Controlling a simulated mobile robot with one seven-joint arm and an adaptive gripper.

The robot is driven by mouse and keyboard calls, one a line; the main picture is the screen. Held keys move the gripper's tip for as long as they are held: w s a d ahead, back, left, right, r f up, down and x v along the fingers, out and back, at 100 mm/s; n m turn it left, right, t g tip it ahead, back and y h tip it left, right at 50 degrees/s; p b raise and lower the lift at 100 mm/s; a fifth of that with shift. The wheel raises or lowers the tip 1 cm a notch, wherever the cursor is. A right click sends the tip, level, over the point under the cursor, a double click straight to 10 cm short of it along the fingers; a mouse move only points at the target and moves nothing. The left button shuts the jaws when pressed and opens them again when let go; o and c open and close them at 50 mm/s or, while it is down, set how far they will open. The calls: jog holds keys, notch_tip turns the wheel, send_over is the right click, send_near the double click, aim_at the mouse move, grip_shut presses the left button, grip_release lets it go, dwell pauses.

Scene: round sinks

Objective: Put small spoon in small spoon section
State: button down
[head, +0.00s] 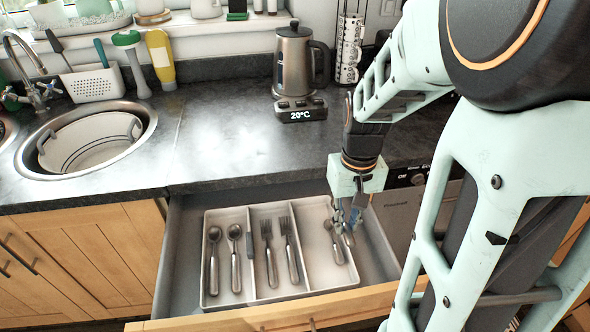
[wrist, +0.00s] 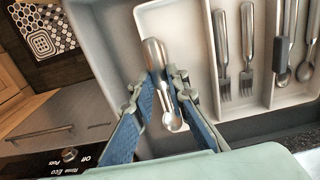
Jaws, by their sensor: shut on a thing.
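A small silver spoon (wrist: 155,55) is between the fingertips of my gripper (wrist: 160,88) in the wrist view. Its bowl (wrist: 172,121) points toward the palm side of the picture and its handle points away. In the head view my gripper (head: 346,222) is low in the right compartment of the white cutlery tray (head: 255,297), shut on the small spoon (head: 336,248). The spoon is over or on that compartment's floor; I cannot tell whether it touches. Two larger spoons (head: 214,262) lie in the left compartment and two forks (head: 268,253) in the middle one.
The tray sits in an open drawer (head: 184,262) under the dark countertop (head: 235,130). A kettle (head: 296,60) stands on the counter behind, and a round sink (head: 85,140) is at the left. The rest of the right compartment (head: 311,232) is clear.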

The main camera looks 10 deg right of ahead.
jog(key=w+a+f, duration=0.1)
jog(key=f, duration=0.1)
jog(key=w+a+f, duration=0.1)
jog(key=a+f, duration=0.1)
jog(key=w+a+f, duration=0.1)
jog(key=a+f, duration=0.1)
jog(key=shift+b, duration=0.4)
jog(key=shift+w+a+f, duration=0.1)
jog(key=shift+a+f, duration=0.05)
jog(key=shift+f, duration=0.8)
jog(key=shift+w+a+f, duration=0.1)
jog(key=shift+a+f, duration=0.05)
jog(key=shift+f, duration=0.8)
jog(key=shift+b, duration=0.3)
jog(key=shift+f+b, duration=0.45)
jog(key=shift+f, duration=0.1)
jog(key=c, duration=1.9)
grip_release()
